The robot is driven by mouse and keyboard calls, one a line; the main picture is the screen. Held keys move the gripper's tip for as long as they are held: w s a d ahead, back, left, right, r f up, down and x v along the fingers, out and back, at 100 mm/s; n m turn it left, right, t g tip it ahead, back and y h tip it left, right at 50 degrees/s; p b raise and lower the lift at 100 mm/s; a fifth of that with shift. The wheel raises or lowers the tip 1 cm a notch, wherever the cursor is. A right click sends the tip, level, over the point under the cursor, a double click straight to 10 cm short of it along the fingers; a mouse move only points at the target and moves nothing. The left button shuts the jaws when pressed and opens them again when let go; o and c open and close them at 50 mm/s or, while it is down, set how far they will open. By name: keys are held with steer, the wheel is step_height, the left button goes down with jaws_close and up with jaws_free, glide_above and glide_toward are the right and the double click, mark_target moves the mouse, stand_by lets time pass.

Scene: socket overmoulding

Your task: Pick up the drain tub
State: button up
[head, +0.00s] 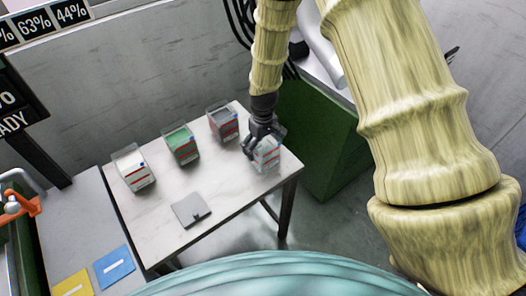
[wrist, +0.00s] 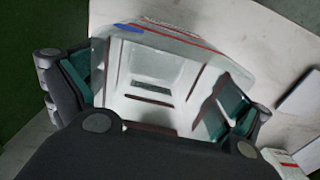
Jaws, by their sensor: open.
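A pale tub (head: 268,157) with a red-striped label stands at the right end of the white table. In the wrist view the tub (wrist: 160,85) shows from above, its interior empty-looking, with a blue mark and red stripe along its far wall. My gripper (head: 264,141) is at this tub, pointing down. In the wrist view my gripper (wrist: 155,92) is open, with one finger at the tub's left side and the other at its right. I cannot tell whether the fingers touch the walls. My gripper hides part of the tub in the head view. No label is readable.
Three similar tubs stand along the table (head: 240,195): one with white contents (head: 134,170), one green (head: 181,146), one grey (head: 223,123). A flat grey plate (head: 191,210) lies near the front edge. A green cabinet (head: 318,140) stands close to the table's right side.

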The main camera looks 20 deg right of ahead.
steer(key=c, duration=0.9)
